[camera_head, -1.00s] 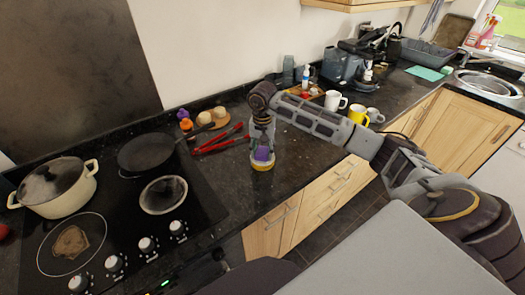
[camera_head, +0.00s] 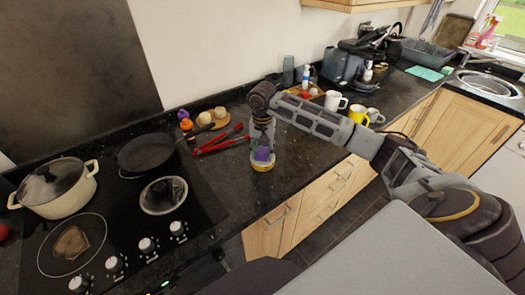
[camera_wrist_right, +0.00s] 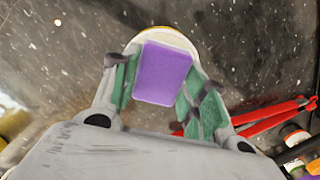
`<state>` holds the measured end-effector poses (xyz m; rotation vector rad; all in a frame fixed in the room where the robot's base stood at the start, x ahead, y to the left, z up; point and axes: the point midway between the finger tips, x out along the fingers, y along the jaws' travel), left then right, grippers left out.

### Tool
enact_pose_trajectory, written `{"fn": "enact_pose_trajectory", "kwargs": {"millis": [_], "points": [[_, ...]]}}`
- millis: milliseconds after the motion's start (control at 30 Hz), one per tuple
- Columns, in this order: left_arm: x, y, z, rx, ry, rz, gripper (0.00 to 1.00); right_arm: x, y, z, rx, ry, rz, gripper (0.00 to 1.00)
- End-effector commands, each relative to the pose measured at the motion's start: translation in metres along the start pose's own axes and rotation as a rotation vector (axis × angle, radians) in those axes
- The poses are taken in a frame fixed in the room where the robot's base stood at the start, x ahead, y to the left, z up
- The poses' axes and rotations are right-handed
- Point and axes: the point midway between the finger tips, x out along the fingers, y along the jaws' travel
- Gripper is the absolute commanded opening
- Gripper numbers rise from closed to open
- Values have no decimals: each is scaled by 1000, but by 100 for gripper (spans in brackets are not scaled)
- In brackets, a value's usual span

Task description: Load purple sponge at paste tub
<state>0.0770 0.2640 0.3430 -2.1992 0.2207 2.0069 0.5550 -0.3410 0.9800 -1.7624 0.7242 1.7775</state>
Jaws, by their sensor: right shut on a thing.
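The purple sponge (camera_wrist_right: 162,74) is between the two fingers of my right gripper (camera_wrist_right: 163,85), which is shut on it. In the head view the sponge (camera_head: 262,154) hangs below the gripper (camera_head: 262,146), right over the paste tub (camera_head: 262,166). The paste tub is a low round tub with a yellow side and a pale rim, standing on the dark counter. In the wrist view the tub (camera_wrist_right: 172,36) shows as a pale and yellow curve behind the sponge. Whether the sponge touches the paste is hidden. My left gripper is not in view.
Red tongs (camera_head: 220,141) lie left of the tub, near a round wooden board (camera_head: 215,122). The hob with a black pan (camera_head: 146,153) and a cream pot (camera_head: 55,187) is at left. A yellow mug (camera_head: 358,114) and a white mug (camera_head: 334,101) stand at right behind my arm.

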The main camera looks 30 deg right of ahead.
Motion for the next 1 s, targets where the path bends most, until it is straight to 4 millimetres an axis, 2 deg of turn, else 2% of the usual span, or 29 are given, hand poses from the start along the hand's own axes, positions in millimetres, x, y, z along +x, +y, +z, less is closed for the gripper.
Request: {"fn": "enact_pose_trajectory", "kwargs": {"millis": [1000], "points": [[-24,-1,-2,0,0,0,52,-54,0,-1,2,5,-5,25]]}}
